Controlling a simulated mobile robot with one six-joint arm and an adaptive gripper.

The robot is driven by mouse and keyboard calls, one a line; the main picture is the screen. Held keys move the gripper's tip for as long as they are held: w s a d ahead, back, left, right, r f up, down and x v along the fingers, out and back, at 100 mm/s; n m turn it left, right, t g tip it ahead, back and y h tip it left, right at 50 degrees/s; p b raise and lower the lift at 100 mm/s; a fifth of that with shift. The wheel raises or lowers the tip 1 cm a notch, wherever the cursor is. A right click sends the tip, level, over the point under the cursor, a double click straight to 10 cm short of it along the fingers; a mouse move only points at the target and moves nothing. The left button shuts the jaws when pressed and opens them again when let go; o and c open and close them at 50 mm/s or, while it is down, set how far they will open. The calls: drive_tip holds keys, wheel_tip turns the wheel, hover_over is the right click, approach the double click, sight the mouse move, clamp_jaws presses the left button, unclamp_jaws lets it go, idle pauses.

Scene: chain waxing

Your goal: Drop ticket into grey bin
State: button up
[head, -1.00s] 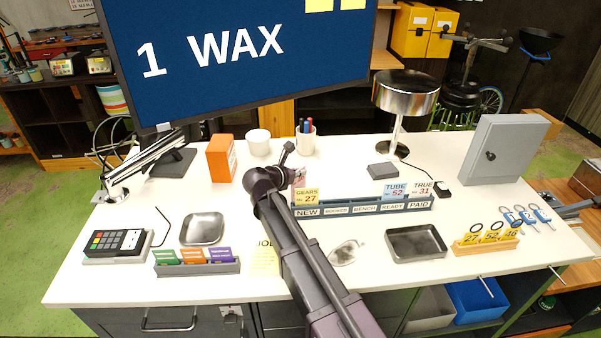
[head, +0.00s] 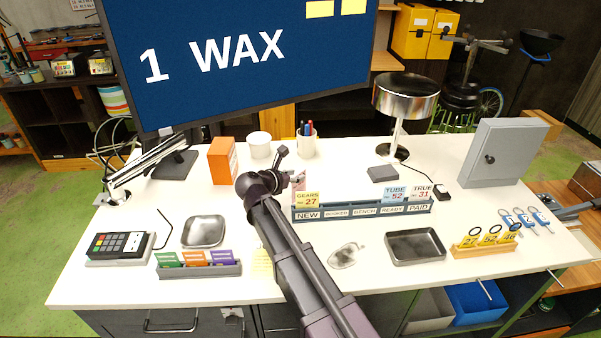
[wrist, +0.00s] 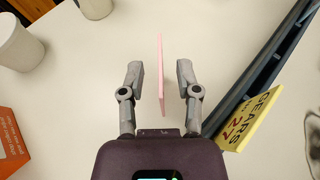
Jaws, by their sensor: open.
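A thin pink ticket (wrist: 160,75) stands edge-on between the two fingers of my gripper (wrist: 159,76) in the wrist view. The fingers are apart, with a gap on each side of the ticket. In the head view a bit of the pink ticket (head: 298,178) shows just behind the yellow GEARS 27 ticket (head: 307,199), near the left end of the grey ticket rack (head: 362,214). My arm partly hides the gripper there. A grey bin (head: 430,310) sits below the counter at the right, beside a blue bin (head: 476,302).
A white cup (wrist: 17,46) and an orange box (wrist: 10,140) stand to the left in the wrist view. The counter (head: 330,285) also holds metal trays, a lamp (head: 404,97), a grey cabinet (head: 502,150) and a card terminal (head: 120,245). A large WAX screen (head: 235,60) hangs above.

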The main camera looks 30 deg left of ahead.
drive_tip(key=p+v, duration=0.3)
drive_tip(key=v, duration=0.6)
drive_tip(key=shift+o, duration=0.2)
drive_tip(key=shift+s+f, duration=0.1)
drive_tip(key=shift+s, duration=0.05)
